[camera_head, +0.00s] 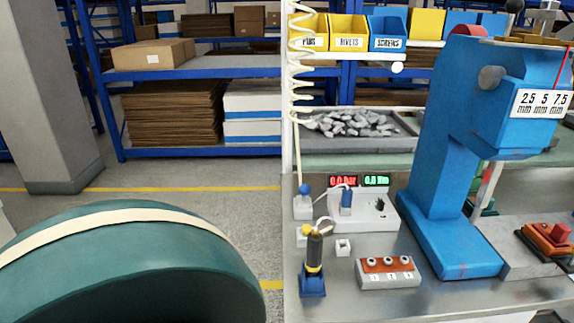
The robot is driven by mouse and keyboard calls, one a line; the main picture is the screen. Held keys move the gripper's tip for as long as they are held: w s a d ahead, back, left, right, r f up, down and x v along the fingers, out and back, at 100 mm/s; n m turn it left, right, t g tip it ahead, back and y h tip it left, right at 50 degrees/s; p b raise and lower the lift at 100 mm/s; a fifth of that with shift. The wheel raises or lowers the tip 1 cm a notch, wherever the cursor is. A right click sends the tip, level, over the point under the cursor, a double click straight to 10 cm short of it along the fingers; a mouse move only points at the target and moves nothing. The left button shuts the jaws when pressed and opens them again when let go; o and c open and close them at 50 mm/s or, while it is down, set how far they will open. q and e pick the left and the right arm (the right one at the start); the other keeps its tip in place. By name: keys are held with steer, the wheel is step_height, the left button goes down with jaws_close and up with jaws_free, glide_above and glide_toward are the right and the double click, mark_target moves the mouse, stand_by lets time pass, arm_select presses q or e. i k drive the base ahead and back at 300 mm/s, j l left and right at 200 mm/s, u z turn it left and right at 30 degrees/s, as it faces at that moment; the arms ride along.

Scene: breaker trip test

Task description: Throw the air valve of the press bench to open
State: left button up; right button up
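The press bench (440,295) has a grey metal top at the right. A small grey block with a blue knob (304,190) stands at its left back edge, below a coiled cream hose (300,75). It may be the air valve, but I cannot tell for certain. Beside it is a pale box (376,214) with an upright blue part (346,201) and a black-knobbed lever. The red display (342,182) reads 0.0 bar and the green one reads 0.0 Nm. Neither of my grippers is in view.
A blue press (435,180) stands at the right. A black-and-yellow tool (314,252) stands in a blue holder at the front left. A block with three numbered positions (388,278) lies nearby. A large teal rounded shape with a cream band fills the lower left.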

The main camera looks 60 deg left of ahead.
mark_target(305, 189)
steer(key=u, duration=1.65)
